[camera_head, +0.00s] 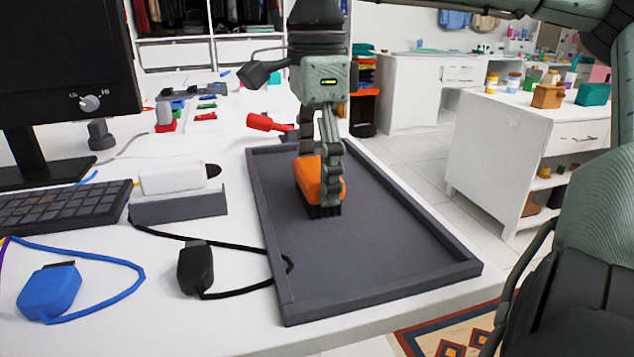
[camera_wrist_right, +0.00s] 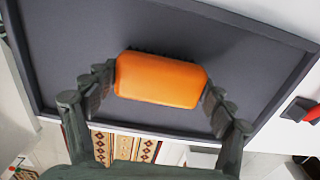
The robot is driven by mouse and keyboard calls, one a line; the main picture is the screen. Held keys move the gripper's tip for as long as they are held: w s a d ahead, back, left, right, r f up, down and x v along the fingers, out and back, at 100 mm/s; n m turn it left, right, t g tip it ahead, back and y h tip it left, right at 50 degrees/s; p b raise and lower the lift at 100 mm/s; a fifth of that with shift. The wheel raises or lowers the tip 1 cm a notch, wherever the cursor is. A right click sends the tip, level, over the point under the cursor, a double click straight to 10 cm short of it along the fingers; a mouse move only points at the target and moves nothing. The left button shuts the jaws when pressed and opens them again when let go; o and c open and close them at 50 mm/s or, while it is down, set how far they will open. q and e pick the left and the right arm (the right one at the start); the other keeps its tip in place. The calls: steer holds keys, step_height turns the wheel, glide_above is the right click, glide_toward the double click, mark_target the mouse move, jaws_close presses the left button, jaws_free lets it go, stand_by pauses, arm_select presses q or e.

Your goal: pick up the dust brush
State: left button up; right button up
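The dust brush (camera_head: 318,180) has an orange body and dark bristles. It is in the dark grey tray (camera_head: 380,250), towards the tray's left side, bristles down. My right gripper (camera_head: 322,185) reaches down over it from above. In the right wrist view the brush's orange back (camera_wrist_right: 161,80) fills the space between the two fingertips (camera_wrist_right: 160,85), which meet its two ends with no clear gap. The gripper looks shut on the brush. The bristles are mostly hidden in the wrist view. My left gripper does not show.
A raised rim surrounds the tray. A red object (camera_head: 268,123) lies beyond its far left corner. A black corded device (camera_head: 195,268), a blue corded device (camera_head: 50,290), a keyboard (camera_head: 60,207) and a white block (camera_head: 172,178) on a grey stand lie left. The tray's near part is clear.

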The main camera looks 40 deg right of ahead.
mark_target(313, 168)
steer(key=c, duration=0.5)
steer(key=shift+r, duration=0.45)
steer(key=r, duration=0.3)
steer(key=shift+w+a+r, duration=0.2)
steer(key=shift+r, duration=0.2)
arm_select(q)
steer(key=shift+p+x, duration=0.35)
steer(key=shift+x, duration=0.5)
arm_select(e)
steer(key=w+a+r, duration=0.4)
steer(key=w+a, duration=0.1)
steer(key=w+a+r, duration=0.2)
steer(key=a, duration=0.1)
steer(key=shift+w+a+r, duration=0.15)
steer(key=shift+w, duration=0.05)
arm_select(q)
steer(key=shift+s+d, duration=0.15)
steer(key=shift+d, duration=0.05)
arm_select(e)
steer(key=o, duration=0.6)
steer(key=c, duration=0.5)
